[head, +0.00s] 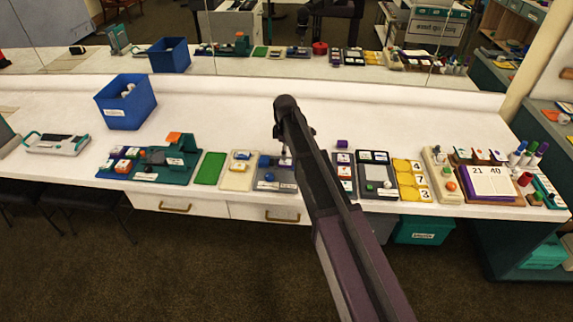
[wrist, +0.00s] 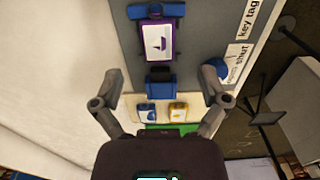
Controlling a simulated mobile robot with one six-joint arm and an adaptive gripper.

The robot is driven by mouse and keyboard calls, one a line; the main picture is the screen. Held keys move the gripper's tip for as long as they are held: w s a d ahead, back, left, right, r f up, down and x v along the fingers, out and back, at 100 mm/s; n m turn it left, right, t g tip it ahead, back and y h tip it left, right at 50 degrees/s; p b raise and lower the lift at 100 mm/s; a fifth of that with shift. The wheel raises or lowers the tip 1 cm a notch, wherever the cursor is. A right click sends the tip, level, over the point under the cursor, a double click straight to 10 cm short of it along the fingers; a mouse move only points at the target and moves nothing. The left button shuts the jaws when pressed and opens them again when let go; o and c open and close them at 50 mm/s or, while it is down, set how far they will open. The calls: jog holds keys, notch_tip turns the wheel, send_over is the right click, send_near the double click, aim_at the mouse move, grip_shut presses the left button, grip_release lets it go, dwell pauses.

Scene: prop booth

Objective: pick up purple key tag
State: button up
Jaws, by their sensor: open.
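The purple key tag (wrist: 158,42) shows in the wrist view as a white face with a dark boat-like mark and a purple border. It lies on a grey board (wrist: 205,25) between a blue piece (wrist: 157,11) above it in the picture and a blue block (wrist: 160,85) below it. My gripper (wrist: 161,84) is open, with its fingers apart on either side of the blue block and the tag beyond them. Nothing is between the fingertips that I can see held. In the head view my gripper (head: 285,150) hangs over the grey board (head: 271,187); I cannot make out the tag there.
A cream board (head: 238,171) and a green mat (head: 210,168) lie left of the grey board. A dark tray (head: 376,174) and yellow number cards (head: 411,179) lie to the right. A blue bin (head: 126,102) stands at back left. The back counter is mostly clear before the mirror.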

aim_at(286, 162)
jog(key=shift+f, duration=0.1)
jog(key=shift+d+f+b, duration=0.1)
jog(key=shift+f+b, duration=2.45)
jog(key=shift+b, duration=0.1)
jog(key=c, duration=1.2)
jog(key=shift+w+r, duration=0.1)
jog(key=shift+r, duration=0.05)
notch_tip(286, 162, up, 4)
jog(key=p, duration=0.4)
jog(key=shift+f, duration=0.25)
jog(key=s, duration=0.5)
jog(key=s+r, duration=0.1)
jog(key=s, duration=0.4)
jog(key=s+d+p, duration=0.1)
jog(key=s, duration=0.5)
jog(key=shift+r, duration=0.15)
